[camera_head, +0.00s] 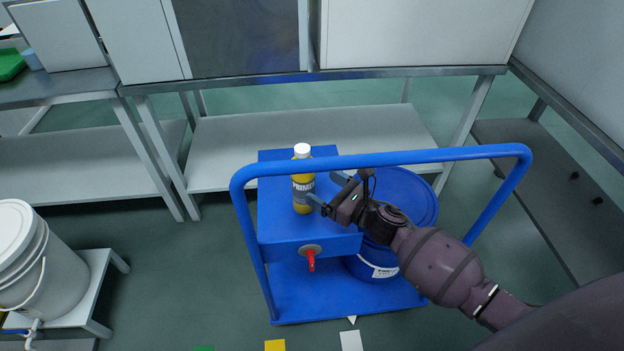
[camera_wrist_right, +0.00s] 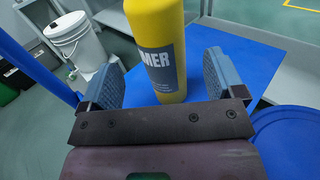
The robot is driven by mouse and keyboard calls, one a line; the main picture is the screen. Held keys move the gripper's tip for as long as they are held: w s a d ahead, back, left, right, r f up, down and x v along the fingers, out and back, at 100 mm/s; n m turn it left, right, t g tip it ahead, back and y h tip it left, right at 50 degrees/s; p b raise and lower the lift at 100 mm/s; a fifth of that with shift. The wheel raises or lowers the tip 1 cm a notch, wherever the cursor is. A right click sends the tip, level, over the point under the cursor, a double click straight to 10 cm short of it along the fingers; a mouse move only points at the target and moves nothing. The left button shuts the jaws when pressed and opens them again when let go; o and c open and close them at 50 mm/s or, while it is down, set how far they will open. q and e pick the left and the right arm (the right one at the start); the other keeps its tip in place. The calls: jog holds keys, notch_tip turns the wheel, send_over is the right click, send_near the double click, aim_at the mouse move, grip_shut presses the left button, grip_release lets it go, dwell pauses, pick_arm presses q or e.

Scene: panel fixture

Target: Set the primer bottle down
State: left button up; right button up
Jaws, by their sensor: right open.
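The primer bottle (camera_head: 303,186) is yellow with a white cap and a grey label. It stands upright on the blue box top (camera_head: 279,222) of the cart in the head view. My right gripper (camera_head: 323,192) is at the bottle's right side, with its jaws open. In the right wrist view the bottle (camera_wrist_right: 160,50) stands between the two blue-grey finger pads of the gripper (camera_wrist_right: 162,80), with a visible gap on each side. Its base rests on the blue surface, and its cap is out of that view. My left gripper is not in view.
A blue handle rail (camera_head: 390,159) crosses in front of the bottle. A blue drum (camera_head: 405,196) stands right of the box. A white bucket (camera_head: 35,262) stands at left; grey benches (camera_head: 300,137) line the back.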

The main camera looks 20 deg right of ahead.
jog(key=shift+v, duration=2.6)
